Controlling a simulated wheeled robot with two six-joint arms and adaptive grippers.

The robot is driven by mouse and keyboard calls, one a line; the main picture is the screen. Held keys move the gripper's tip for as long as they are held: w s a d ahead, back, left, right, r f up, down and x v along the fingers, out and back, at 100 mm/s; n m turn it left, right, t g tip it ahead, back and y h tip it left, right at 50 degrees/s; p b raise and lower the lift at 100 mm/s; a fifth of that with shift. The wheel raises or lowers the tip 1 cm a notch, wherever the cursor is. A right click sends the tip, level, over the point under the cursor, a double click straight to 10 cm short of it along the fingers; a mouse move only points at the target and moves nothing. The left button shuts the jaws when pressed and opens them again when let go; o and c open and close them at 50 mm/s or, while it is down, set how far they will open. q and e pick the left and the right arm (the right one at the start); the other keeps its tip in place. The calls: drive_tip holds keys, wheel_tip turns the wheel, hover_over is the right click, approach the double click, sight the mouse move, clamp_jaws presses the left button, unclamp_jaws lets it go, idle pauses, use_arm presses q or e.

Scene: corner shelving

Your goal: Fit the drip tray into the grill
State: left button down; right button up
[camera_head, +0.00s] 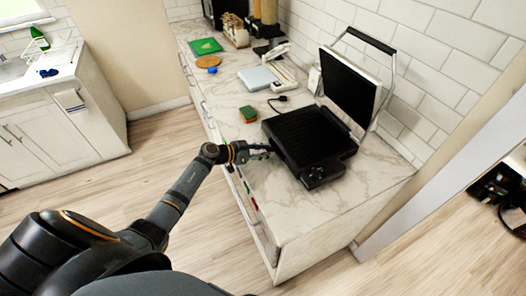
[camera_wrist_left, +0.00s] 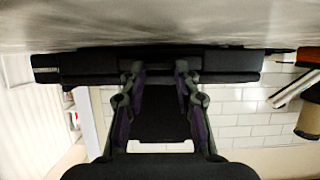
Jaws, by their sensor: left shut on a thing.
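The black grill (camera_head: 308,137) stands on the marble counter with its lid (camera_head: 349,88) raised. My left gripper (camera_head: 264,151) is at the grill's left side, low over the counter. In the left wrist view the fingers of my left gripper (camera_wrist_left: 160,72) are in front of the wide dark grill body (camera_wrist_left: 230,60). The gripper is shut on a thin dark piece, which I take to be the drip tray. Its outline merges with the black grill, so I cannot tell how far it is inside. My right gripper is out of view.
A green and orange sponge (camera_head: 247,115) lies just behind my left gripper. A plug with a cord (camera_head: 278,99), a pale flat box (camera_head: 257,78) and a green board (camera_head: 206,46) lie farther back. The counter (camera_head: 325,203) in front of the grill is clear.

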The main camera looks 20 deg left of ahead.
use_arm(q)
drive_tip(key=shift+w+d, duration=0.35)
drive_tip(key=shift+w, duration=0.05)
drive_tip(key=c, duration=0.9)
unclamp_jaws()
drive_tip(key=shift+s+a, duration=0.25)
drive_tip(key=v, duration=1.1)
drive_tip(key=shift+r, duration=0.2)
